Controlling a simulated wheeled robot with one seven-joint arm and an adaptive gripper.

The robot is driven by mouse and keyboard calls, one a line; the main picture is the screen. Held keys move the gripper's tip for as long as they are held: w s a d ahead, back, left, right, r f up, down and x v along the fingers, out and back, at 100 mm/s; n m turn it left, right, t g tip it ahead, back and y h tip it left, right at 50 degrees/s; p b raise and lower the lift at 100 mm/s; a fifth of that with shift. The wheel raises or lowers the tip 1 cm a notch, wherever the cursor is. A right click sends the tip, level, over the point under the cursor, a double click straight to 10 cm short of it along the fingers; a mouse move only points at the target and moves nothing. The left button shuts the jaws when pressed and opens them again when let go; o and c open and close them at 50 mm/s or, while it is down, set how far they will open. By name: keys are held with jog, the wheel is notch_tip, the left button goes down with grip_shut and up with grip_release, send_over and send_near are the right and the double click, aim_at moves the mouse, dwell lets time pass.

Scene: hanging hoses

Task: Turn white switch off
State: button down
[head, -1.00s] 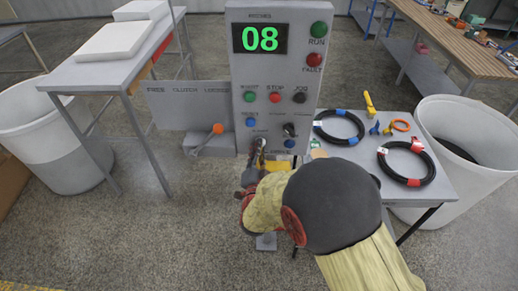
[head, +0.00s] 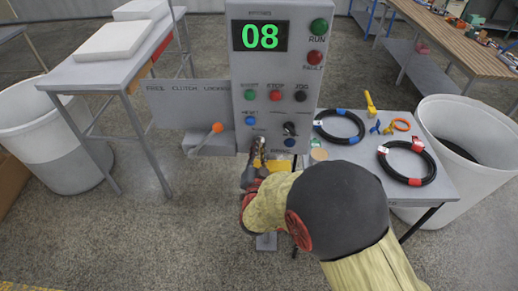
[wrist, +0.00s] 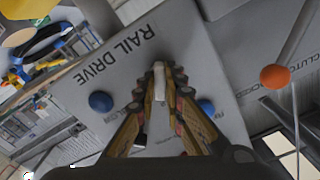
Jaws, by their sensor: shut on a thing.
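The white switch (wrist: 159,76) is a small pale lever under the "RAIL DRIVE" label on the grey control panel (head: 270,70). In the wrist view the fingers of my gripper (wrist: 160,88) close around it, one on each side, with the tips at the panel face. In the head view my gripper (head: 258,147) is at the panel's lower edge, and I cannot make out the switch behind the fingers and wrist. Which position the switch is in cannot be told.
Blue buttons (wrist: 100,102) (wrist: 206,106) flank the switch. A black selector knob (head: 289,129) sits above right, and an orange-tipped clutch lever (head: 217,128) stands left. A small table with coiled hoses (head: 340,126) is right, beside a white bin (head: 460,160).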

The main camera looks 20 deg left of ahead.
jog(key=n, duration=0.5)
jog(key=shift+n, duration=0.3)
dwell(0.4)
jog(key=c, duration=1.9)
grip_release()
jog(key=v, duration=1.2)
